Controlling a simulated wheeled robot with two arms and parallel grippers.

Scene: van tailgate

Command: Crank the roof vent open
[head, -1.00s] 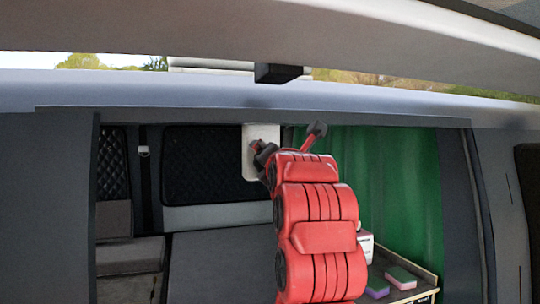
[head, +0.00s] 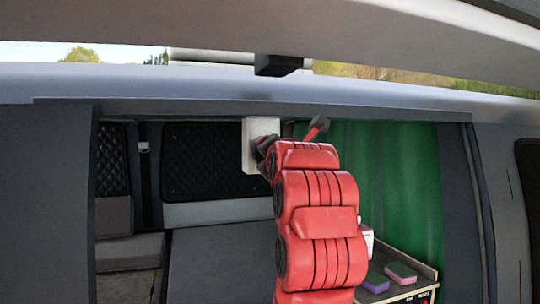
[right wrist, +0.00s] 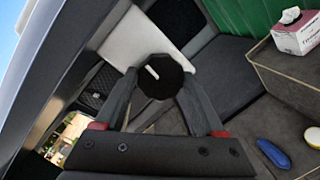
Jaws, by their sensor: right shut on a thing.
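The roof vent's crank is a black round knob (right wrist: 165,82) with a short white mark on its face, seen in the right wrist view. A pale plate (right wrist: 150,42) lies behind it; the plate also shows in the head view (head: 258,129), under the top edge of the van opening. My right gripper (right wrist: 160,88) is shut on the knob, with one finger on each side. In the head view my right gripper (head: 264,154) is at the plate's lower right, and my red arm hides part of that area. The vent itself cannot be made out. My left gripper is not in view.
The raised tailgate (head: 400,45) spans the top of the head view. A green curtain (head: 390,190) hangs at the right. Below it, a counter (head: 425,276) holds sponges (head: 400,272) and a tissue box (right wrist: 298,32).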

